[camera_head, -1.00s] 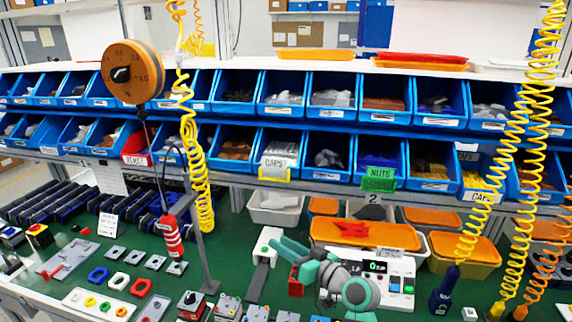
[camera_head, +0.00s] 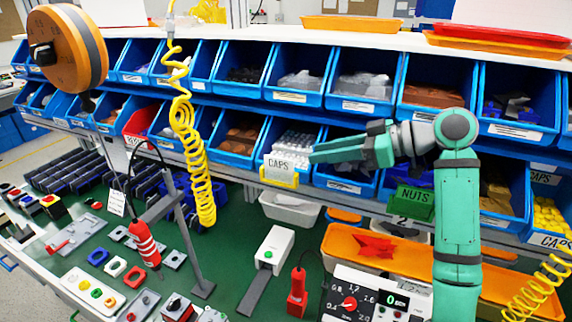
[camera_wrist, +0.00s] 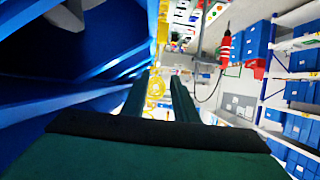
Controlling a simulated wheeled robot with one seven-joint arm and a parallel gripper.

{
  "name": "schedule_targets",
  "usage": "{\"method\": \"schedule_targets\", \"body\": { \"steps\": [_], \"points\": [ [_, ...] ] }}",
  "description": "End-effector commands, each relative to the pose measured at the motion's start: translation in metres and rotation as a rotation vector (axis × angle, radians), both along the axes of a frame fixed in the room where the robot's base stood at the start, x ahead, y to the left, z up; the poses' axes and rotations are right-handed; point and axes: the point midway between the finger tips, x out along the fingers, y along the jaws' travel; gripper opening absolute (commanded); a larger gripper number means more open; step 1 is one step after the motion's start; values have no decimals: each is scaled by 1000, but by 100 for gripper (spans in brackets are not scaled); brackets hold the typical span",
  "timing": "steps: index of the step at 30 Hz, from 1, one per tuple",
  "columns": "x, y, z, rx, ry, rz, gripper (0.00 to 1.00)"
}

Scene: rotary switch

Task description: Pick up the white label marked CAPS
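The white label marked CAPS (camera_head: 278,164) sits in a yellow holder (camera_head: 280,179) on the front of a blue bin with white pieces, in the lower row. My gripper (camera_head: 312,153) points left in the head view, its fingertips close to the label's right side. I cannot tell from this view whether they touch it. In the wrist view the two dark green fingers (camera_wrist: 160,80) stand apart, with a gap between them through which yellow and the bench show. I cannot make out the label in the wrist view.
The green NUTS label (camera_head: 413,199) is right of my gripper. A yellow coiled hose (camera_head: 190,130) hangs left of the label. Orange trays (camera_head: 350,247) and a white box with a green button (camera_head: 274,248) stand below.

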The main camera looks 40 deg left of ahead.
Motion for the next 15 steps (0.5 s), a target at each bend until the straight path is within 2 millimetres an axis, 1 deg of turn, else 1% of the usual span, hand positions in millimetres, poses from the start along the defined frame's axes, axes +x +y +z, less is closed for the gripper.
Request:
{"method": "schedule_targets", "body": {
  "steps": [5, 10, 15],
  "points": [
    [-4, 17, -7, 0, 0, 2, 27],
    [-9, 40, -17, -1, 0, 1, 27],
    [-11, 51, -22, 0, 0, -1, 27]
  ]
}}
